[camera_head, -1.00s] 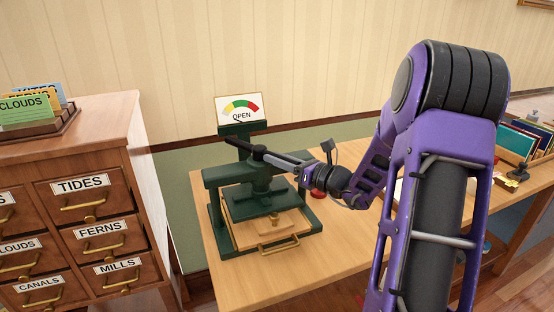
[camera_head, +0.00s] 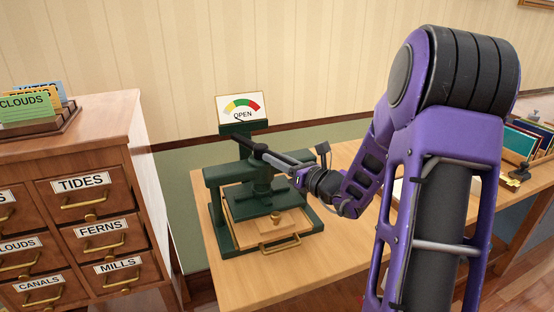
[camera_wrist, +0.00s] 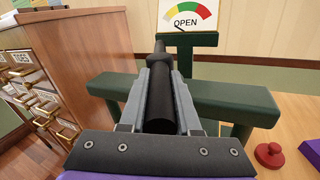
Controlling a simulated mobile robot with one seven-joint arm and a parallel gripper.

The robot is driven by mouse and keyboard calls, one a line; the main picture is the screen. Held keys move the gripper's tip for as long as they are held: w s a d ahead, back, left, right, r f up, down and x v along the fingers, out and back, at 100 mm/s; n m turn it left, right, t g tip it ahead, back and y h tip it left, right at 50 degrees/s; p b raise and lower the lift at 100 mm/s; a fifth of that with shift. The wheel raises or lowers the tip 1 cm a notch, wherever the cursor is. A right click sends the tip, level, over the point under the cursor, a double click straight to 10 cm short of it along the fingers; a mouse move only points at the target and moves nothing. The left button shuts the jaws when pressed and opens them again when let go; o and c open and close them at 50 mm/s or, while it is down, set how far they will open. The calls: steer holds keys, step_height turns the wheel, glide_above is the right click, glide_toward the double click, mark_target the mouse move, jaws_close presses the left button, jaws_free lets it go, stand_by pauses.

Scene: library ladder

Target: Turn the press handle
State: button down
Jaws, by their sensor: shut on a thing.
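The dark green press (camera_head: 222,192) stands on the wooden table, with a gauge reading OPEN (camera_head: 240,108) behind it. Its black press handle (camera_head: 246,143) is a bar across the top. My gripper (camera_head: 268,155) reaches in from the right with its grey fingers along the bar. In the wrist view my gripper (camera_wrist: 161,80) is shut on the press handle (camera_wrist: 160,98), which lies lengthwise between the fingers. The gauge (camera_wrist: 185,18) also shows there, its needle at the lower left. My fingers hide part of the handle.
A wooden drawer cabinet (camera_head: 125,160) stands left of the table. A wooden drawer (camera_head: 272,228) with a brass handle sits in the press's lower front. A red knob (camera_wrist: 270,154) lies right of the press. The front of the table is bare.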

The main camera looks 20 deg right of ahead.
steer(key=c, duration=0.6)
jaws_free()
steer(key=shift+s, duration=0.1)
steer(key=p+v, duration=0.1)
steer(key=v, duration=1.6)
steer(key=shift+s+d, duration=0.1)
steer(key=shift+s, duration=0.05)
